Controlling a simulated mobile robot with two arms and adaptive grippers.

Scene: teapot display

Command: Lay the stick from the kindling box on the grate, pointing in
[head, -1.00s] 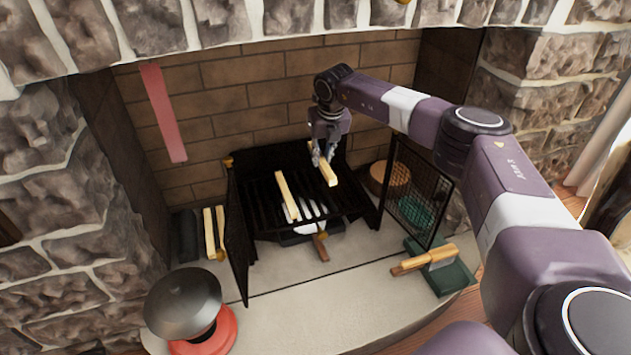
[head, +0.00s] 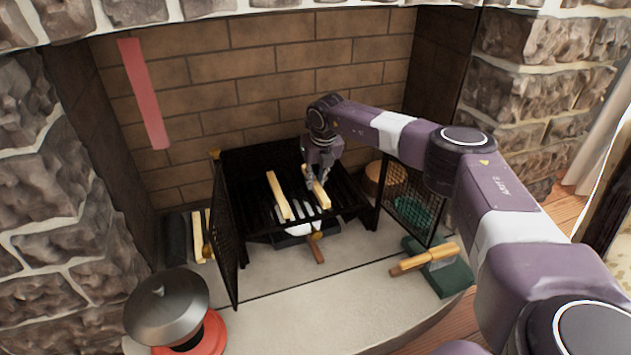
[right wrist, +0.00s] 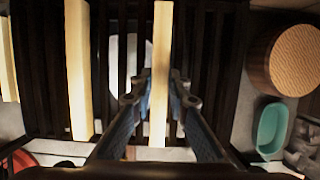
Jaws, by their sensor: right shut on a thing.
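My right gripper (head: 317,183) is over the right part of the black grate (head: 252,188) and is shut on a pale wooden stick (head: 323,198). The held stick points into the hearth, its near end toward me. In the right wrist view this stick (right wrist: 161,60) lies between the fingers, above the dark bars. I cannot tell whether it touches the bars. A second stick (head: 278,195) lies on the grate to the left, roughly parallel, and shows in the right wrist view (right wrist: 78,70). Other sticks (head: 198,240) stand at the far left in the kindling box, which the open door partly hides. My left gripper is out of view.
Open mesh doors stand on the left (head: 228,232) and right (head: 410,203) of the grate. A brush with a wooden handle (head: 425,259) lies at the right. A dark-lidded pot (head: 168,305) is front left. A round woven thing (right wrist: 285,60) is right of the grate. The front hearth is mostly clear.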

